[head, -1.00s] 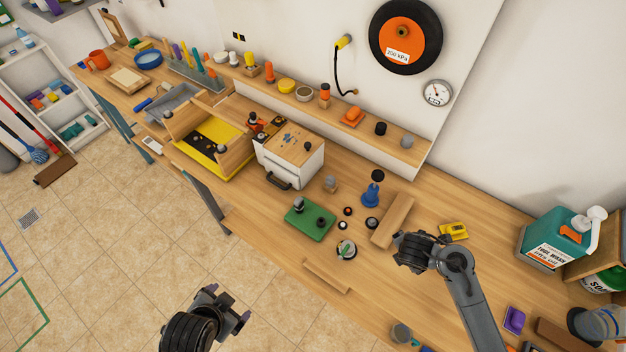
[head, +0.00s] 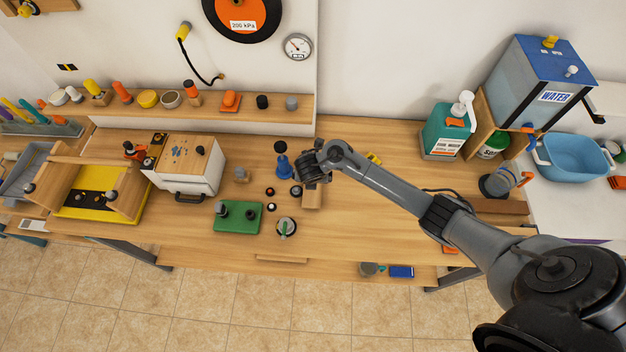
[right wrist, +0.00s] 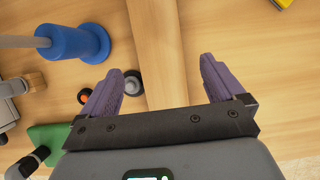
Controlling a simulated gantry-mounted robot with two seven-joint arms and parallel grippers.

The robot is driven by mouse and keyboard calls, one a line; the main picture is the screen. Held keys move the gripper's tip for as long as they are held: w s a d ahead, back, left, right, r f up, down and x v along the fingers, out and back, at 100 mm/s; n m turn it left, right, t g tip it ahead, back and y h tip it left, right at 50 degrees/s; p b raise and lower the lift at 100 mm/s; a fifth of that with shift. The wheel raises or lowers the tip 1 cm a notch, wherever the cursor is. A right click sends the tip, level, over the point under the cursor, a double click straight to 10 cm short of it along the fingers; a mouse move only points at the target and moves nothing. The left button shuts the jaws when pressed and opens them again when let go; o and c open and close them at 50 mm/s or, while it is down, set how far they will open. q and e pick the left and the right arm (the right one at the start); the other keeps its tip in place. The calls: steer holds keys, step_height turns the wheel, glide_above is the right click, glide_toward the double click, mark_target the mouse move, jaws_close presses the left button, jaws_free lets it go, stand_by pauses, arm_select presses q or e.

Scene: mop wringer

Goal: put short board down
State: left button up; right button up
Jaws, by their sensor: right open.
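The short wooden board (head: 312,199) lies on the workbench, partly hidden by my right gripper in the head view. My right gripper (head: 311,178) is over the board. In the right wrist view the board (right wrist: 157,45) runs between the two purple fingers of the right gripper (right wrist: 160,80). The fingers are spread, with a gap on both sides of the board. My left gripper is out of view.
A blue spool-shaped piece (head: 282,165) and small dark knobs (head: 271,207) stand close left of the board. A green plate (head: 238,218) and white drawer box (head: 186,165) are farther left. The bench right of the board is mostly clear, with a yellow piece (head: 373,158) behind.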

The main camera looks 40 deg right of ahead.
steer(key=shift+b+x, duration=0.4)
steer(key=shift+x, duration=2.2)
steer(key=shift+w+d, duration=0.1)
steer(key=shift+d, duration=0.05)
steer(key=c, duration=1.2)
